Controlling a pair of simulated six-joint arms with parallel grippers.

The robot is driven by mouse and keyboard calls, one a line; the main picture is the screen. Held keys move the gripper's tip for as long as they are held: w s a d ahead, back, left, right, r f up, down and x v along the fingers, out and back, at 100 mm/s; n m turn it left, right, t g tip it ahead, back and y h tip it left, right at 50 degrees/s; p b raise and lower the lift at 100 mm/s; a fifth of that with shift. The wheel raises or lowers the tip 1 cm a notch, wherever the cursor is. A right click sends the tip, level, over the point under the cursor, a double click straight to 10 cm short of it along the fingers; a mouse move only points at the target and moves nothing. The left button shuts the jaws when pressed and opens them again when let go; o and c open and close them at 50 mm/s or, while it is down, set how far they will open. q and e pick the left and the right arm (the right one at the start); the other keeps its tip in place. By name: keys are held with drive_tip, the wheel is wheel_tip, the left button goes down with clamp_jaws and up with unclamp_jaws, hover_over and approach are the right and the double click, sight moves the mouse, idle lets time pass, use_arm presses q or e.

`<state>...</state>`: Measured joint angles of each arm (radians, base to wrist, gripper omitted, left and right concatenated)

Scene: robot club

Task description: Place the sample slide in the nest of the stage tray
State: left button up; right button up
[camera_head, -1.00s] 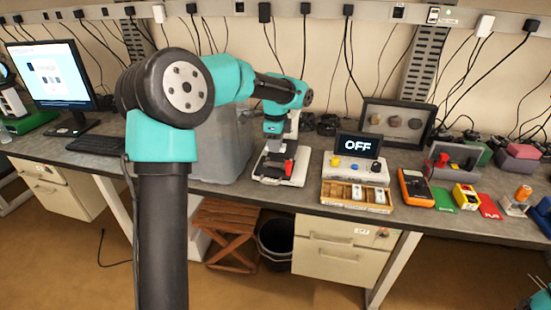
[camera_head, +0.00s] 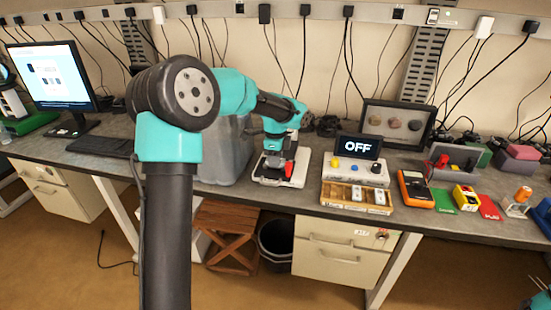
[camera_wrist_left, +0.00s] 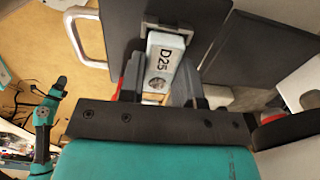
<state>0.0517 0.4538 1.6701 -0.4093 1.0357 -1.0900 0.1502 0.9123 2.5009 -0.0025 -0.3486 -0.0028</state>
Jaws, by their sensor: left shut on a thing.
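My left gripper (camera_wrist_left: 158,92) is shut on the sample slide (camera_wrist_left: 162,66), a pale slide marked D25 with a dark round spot. In the head view the left gripper (camera_head: 272,156) is over the microscope-like stand (camera_head: 292,180) at the bench's middle, where the slide is too small to make out. In the wrist view the slide lies over the dark stage tray (camera_wrist_left: 118,22). Its far end is at the pale-edged nest (camera_wrist_left: 170,30). I cannot tell whether the slide touches the nest. A teal part of my right arm (camera_head: 540,302) shows at the lower right corner; its jaws are unclear.
Right of the stand are a wooden slide box (camera_head: 338,201) with white slides and a control box with an OFF display (camera_head: 358,146). A multimeter (camera_head: 414,188) lies farther right. A grey bin (camera_head: 222,155) stands close on the left, behind my arm.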

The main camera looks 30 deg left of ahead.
use_arm(q)
drive_tip(key=shift+f, duration=0.15)
drive_tip(key=o, duration=0.9)
wheel_tip(320, 180, up, 12)
drive_tip(key=shift+r, duration=0.2)
idle(0.5)
